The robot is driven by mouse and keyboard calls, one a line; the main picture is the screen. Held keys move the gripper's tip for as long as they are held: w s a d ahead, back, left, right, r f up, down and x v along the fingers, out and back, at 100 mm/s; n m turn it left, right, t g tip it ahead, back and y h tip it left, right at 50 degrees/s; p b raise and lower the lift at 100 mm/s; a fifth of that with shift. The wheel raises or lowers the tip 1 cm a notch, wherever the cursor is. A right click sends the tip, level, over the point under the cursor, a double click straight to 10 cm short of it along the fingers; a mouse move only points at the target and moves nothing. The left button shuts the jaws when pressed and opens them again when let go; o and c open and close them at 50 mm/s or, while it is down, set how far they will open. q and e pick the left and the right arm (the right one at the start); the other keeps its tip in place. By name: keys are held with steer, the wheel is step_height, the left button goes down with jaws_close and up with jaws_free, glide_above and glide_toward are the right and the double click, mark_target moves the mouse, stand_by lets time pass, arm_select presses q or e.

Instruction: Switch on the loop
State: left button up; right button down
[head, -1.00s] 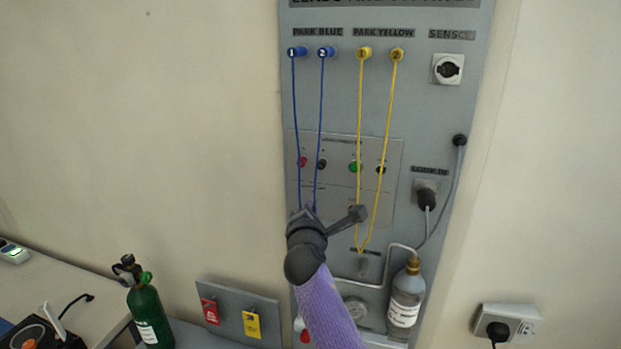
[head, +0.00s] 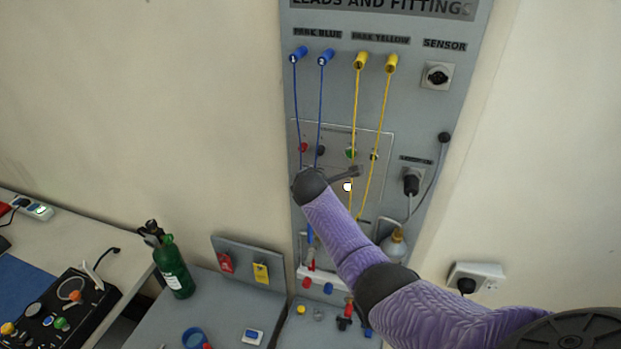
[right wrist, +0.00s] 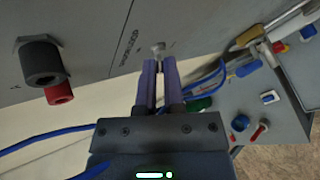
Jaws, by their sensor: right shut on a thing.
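The grey upright panel (head: 465,60) carries leads and fittings. In the right wrist view, a small pale metal toggle (right wrist: 158,47) stands out from the panel beside a printed label too small to read. My right gripper (right wrist: 158,60) is shut on it, with both purple fingers close together at its stem. Whether the toggle is flipped I cannot tell. In the head view my arm covers the fingertips and the toggle. A small bright white disc (head: 347,187) shows just right of my wrist. My left gripper is not in view.
Blue leads (head: 320,110) and yellow leads (head: 382,120) hang from the panel's top. Black (right wrist: 40,62) and red (right wrist: 58,94) sockets protrude near my fingers. A green cylinder (head: 174,270) stands at lower left.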

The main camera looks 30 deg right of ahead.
stand_by(0.4)
steer(key=c, duration=0.7)
jaws_free()
steer(key=shift+c, duration=0.2)
steer(key=v, duration=1)
